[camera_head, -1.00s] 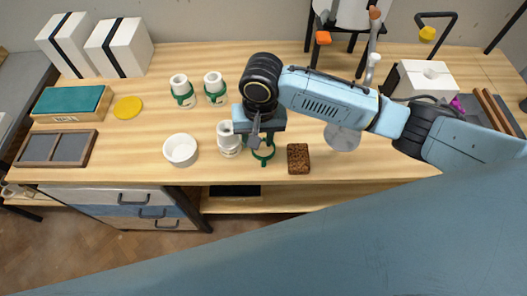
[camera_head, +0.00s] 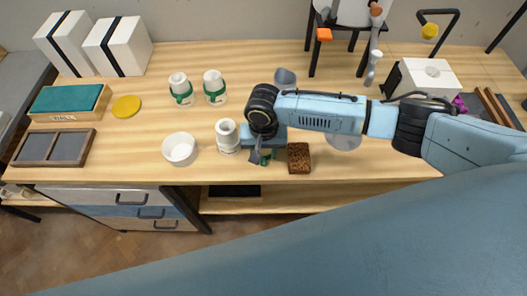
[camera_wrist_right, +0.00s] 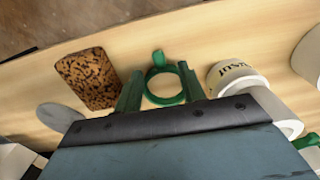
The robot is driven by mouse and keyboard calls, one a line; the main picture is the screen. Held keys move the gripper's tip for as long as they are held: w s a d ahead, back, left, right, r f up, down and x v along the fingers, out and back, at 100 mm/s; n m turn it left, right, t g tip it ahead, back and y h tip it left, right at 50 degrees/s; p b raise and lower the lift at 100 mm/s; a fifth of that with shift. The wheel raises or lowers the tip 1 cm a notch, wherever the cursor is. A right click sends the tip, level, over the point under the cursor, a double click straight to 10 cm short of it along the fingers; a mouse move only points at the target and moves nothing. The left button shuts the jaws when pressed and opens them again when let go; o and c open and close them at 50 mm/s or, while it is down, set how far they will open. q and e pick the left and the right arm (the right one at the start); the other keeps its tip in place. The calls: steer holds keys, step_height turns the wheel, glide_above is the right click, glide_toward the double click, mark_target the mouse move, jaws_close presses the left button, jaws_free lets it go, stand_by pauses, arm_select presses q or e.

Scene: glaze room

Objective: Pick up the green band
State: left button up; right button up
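The green band (camera_wrist_right: 152,96) is a ring with a small tab, lying on the wooden table. In the head view only bits of the green band (camera_head: 265,158) show under my right gripper (camera_head: 257,153). In the right wrist view my right gripper (camera_wrist_right: 160,88) is open, with one green finger on each side of the ring. I cannot tell whether the fingers touch it. A white jar without a band (camera_head: 227,137) stands just left of the gripper; its dark lettering shows in the wrist view (camera_wrist_right: 236,72). My left gripper is not in view.
A brown speckled block (camera_head: 299,158) lies close right of the gripper. Two white jars with green bands (camera_head: 181,97) (camera_head: 215,96) stand farther back, and a white bowl (camera_head: 180,150) sits to the left. A grey cup (camera_head: 285,78) stands behind my arm.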

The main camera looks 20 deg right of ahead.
steer(key=shift+f, duration=1.35)
jaws_close()
